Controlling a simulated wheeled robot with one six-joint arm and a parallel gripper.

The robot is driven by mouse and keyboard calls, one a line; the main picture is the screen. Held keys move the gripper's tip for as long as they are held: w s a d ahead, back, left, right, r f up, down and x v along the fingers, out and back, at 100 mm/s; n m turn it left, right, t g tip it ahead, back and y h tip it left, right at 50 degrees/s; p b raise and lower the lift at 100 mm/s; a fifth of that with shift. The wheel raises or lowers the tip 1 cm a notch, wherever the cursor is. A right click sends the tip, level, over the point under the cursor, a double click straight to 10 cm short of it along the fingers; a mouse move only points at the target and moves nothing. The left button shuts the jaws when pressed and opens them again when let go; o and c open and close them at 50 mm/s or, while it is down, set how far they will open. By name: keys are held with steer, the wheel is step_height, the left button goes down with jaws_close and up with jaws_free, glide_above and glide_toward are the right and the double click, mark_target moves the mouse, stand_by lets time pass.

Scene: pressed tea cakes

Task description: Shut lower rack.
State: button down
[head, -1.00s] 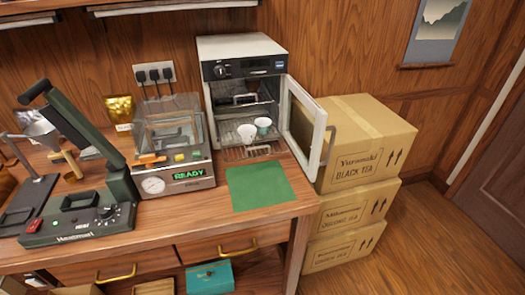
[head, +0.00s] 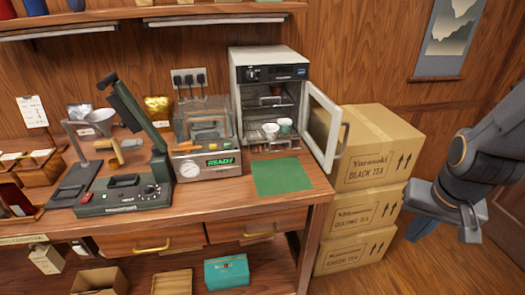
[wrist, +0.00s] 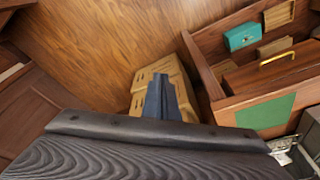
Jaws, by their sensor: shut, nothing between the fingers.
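The white cabinet (head: 233,93) stands on the counter with its glass door (head: 321,125) swung open to the right. Its lower rack (head: 275,147) is a wire shelf that sticks out a little at the front. Two cups, one white (head: 270,131) and one pale teal (head: 285,126), stand at the lower rack. An upper rack (head: 270,100) sits further inside. My gripper (head: 423,229) is shut and empty, to the right of the stacked boxes and well away from the cabinet. Its closed fingers (wrist: 160,98) show in the wrist view.
The open door and the stacked cartons (head: 365,160) lie between my gripper and the cabinet. A green mat (head: 281,176) lies on the counter (head: 232,208) before the cabinet. The floor right of the cartons is clear.

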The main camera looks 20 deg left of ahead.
steer(key=w+a+f+m+t+y, duration=0.2)
steer(key=w+a+m+t, duration=0.3)
steer(key=w+a, duration=0.65)
steer(key=s+a+r+m+t+y+b, duration=0.1)
steer(key=a+r+m+t+y, duration=0.15)
steer(key=a, duration=0.65)
steer(key=a+r+m+t+y+b, duration=0.1)
steer(key=a+r+m+t+y, duration=0.2)
steer(key=a, duration=0.5)
steer(key=p+x, duration=0.1)
steer(key=x, duration=1.2)
steer(key=shift+w+a+y, duration=0.15)
steer(key=shift+a+y, duration=0.2)
steer(key=shift+a, duration=0.15)
steer(key=shift+f, duration=0.1)
